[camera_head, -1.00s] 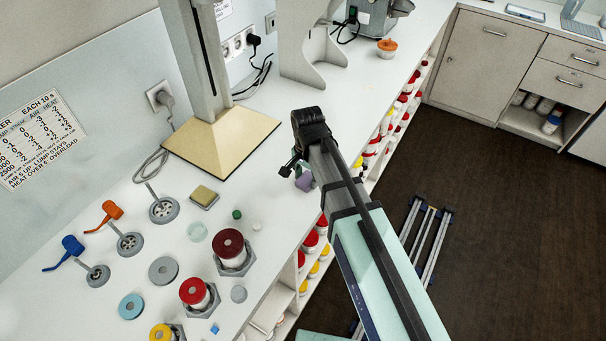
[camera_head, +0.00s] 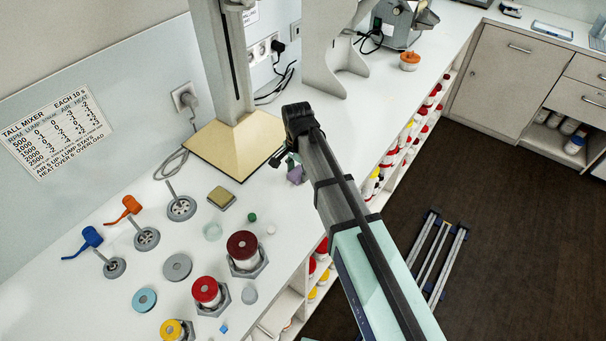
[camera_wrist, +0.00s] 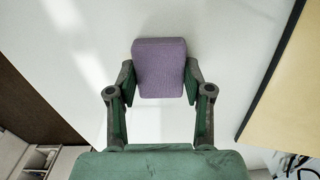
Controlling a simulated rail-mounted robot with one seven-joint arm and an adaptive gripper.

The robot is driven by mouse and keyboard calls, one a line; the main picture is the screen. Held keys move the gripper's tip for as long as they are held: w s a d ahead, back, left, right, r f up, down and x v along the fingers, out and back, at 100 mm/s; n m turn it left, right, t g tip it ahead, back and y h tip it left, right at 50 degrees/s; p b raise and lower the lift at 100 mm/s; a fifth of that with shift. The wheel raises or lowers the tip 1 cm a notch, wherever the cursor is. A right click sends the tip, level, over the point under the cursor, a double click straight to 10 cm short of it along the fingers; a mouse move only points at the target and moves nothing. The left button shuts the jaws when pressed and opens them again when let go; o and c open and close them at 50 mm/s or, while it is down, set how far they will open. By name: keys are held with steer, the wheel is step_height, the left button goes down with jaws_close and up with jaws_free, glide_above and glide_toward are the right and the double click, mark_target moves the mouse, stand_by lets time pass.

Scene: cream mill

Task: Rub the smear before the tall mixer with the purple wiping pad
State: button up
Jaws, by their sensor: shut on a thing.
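My gripper (camera_wrist: 160,82) is shut on the purple wiping pad (camera_wrist: 159,62), whose sides sit between the two fingers in the wrist view. In the head view the pad (camera_head: 295,174) shows just below my wrist, over the white counter near its front edge. The tall mixer (camera_head: 222,65) stands on a tan base plate (camera_head: 215,143), just left of the pad. The plate's edge also shows at the right of the wrist view (camera_wrist: 288,105). I cannot make out the smear. I cannot tell whether the pad touches the counter.
Left on the counter (camera_head: 110,230) are a yellow-green sponge (camera_head: 221,198), a small green piece (camera_head: 252,217), red-lidded jars (camera_head: 243,248) and handled tools in round holders. A grey stand (camera_head: 335,60) and an orange-lidded pot (camera_head: 409,60) stand farther back. Shelves of jars lie below the front edge.

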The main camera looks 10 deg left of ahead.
mark_target(298, 172)
step_height(298, 172, up, 3)
steer(key=shift+r+p, duration=0.2)
steer(key=shift+p, duration=0.6)
steer(key=shift+r+p, duration=1.4)
steer(key=shift+r, duration=1)
steer(key=shift+f, duration=0.15)
